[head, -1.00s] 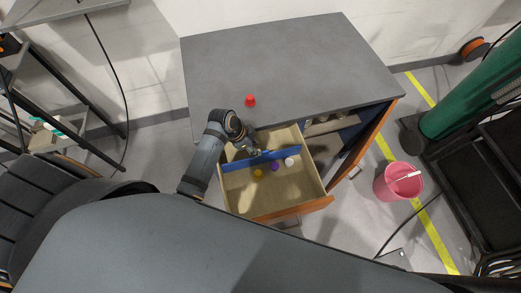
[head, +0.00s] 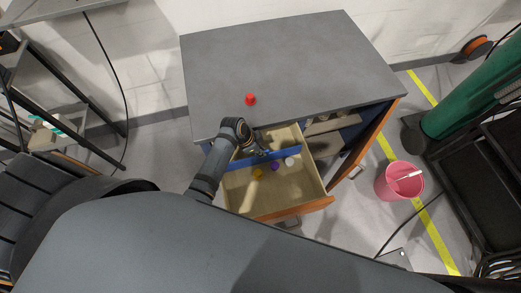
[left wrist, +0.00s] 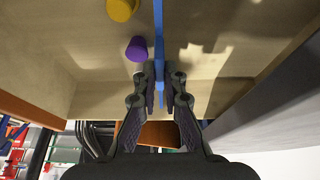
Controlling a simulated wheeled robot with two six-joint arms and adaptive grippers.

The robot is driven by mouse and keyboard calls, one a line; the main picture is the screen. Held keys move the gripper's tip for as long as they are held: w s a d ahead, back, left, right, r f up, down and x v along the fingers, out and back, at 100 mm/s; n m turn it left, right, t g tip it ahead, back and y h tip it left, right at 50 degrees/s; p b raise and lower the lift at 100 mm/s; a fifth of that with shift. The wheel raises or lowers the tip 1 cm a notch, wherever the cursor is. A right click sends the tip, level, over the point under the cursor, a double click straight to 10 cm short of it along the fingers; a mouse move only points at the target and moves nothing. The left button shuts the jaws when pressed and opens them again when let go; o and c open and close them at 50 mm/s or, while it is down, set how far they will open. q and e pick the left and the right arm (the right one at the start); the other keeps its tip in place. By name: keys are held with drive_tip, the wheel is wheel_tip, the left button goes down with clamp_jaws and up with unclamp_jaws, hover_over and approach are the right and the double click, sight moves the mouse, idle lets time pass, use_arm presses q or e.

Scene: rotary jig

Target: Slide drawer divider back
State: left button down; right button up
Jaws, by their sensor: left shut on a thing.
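The blue drawer divider (head: 288,154) stands across the open wooden drawer (head: 325,187), in its back part. My left gripper (head: 262,154) reaches down over the drawer. In the left wrist view the divider (left wrist: 158,35) runs between the fingertips of the left gripper (left wrist: 158,78), which are shut on it from both sides. A yellow piece (head: 258,173), a purple piece (head: 275,166) and a white piece (head: 290,161) lie in the drawer in front of the divider. The drawer floor behind the divider is partly hidden by my arm. My right gripper is not in view.
A grey cabinet top (head: 300,70) lies behind the drawer, with a red piece (head: 250,99) near its front edge. An orange cabinet door (head: 365,145) stands open to the right. A pink bucket (head: 398,182) stands on the floor farther right.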

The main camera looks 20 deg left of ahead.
use_arm(q)
drive_tip(key=w+a, duration=0.1)
drive_tip(key=w, duration=0.1)
drive_tip(key=w+a+b, duration=0.1)
drive_tip(key=w, duration=0.1)
drive_tip(key=shift+a, duration=0.35)
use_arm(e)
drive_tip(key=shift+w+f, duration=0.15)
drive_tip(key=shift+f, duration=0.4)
use_arm(q)
drive_tip(key=c, duration=1.4)
unclamp_jaws()
drive_tip(key=shift+c, duration=0.2)
